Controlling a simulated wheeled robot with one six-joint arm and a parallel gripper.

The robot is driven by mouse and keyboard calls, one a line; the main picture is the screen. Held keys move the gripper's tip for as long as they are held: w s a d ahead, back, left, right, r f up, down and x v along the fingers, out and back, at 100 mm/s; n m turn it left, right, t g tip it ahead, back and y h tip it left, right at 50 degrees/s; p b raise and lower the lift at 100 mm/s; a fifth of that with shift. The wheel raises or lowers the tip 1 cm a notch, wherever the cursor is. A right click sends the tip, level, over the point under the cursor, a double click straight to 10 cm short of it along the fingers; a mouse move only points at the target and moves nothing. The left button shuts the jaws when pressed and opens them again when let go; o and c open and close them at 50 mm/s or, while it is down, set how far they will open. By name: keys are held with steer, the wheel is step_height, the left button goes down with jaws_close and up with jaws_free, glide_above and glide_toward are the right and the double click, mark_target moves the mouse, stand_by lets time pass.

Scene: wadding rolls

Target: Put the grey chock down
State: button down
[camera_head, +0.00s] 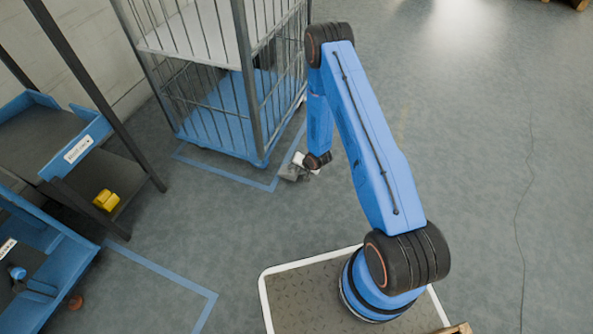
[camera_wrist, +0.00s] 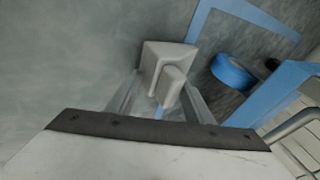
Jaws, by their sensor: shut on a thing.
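The grey chock (camera_wrist: 165,58) is a pale block with a smaller raised part, seen between my gripper's fingers in the wrist view. My gripper (camera_wrist: 160,95) is shut on it. In the head view my arm reaches down in front of the cage trolley, and the chock (camera_head: 290,173) shows small and grey beneath the wrist, low by the floor near a blue tape corner. I cannot tell whether it touches the floor.
A wire cage trolley (camera_head: 222,115) with a blue base stands behind the gripper; its blue caster wheel (camera_wrist: 232,72) is right of the chock in the wrist view. A rack with blue bins (camera_head: 85,140) and a yellow object (camera_head: 106,200) are at left. Floor at right is clear.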

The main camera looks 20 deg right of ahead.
steer(key=shift+f, duration=0.55)
steer(key=c, duration=0.9)
jaws_free()
steer(key=shift+r, duration=0.1)
